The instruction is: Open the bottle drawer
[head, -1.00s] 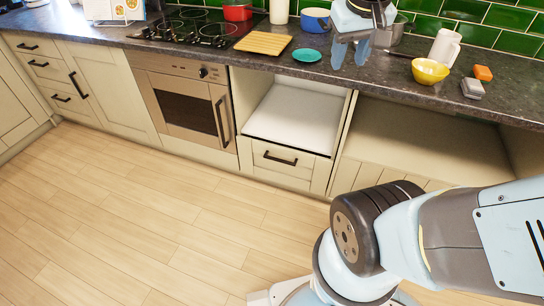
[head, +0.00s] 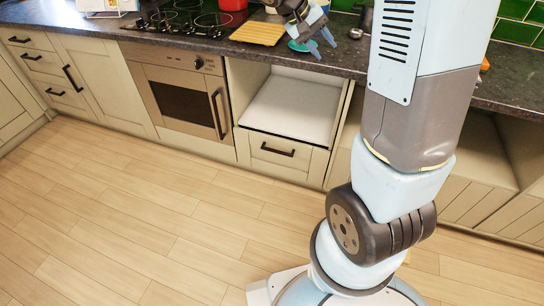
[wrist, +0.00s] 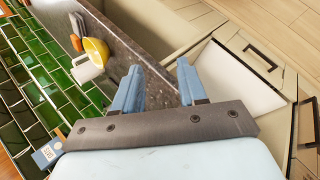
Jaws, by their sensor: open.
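A cream drawer front (head: 268,164) with a black bar handle (head: 278,150) sits low in the cabinet, right of the oven. It looks shut. No label marks it as the bottle drawer. Above it is an open bay with a white surface (head: 290,108). The wrist view shows the same handle (wrist: 260,58) at upper right and the white surface (wrist: 235,78) beside the fingers. My gripper (head: 322,43) is open and empty, over the worktop's front edge near a teal dish (head: 298,46). In the wrist view its fingers (wrist: 160,65) are apart with nothing between them.
The dark worktop (head: 345,58) runs along the cabinets. A cutting board (head: 258,33) and a hob (head: 190,22) are to the left. An oven (head: 180,95) with a vertical handle adjoins the bay. The wooden floor (head: 150,210) in front is clear.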

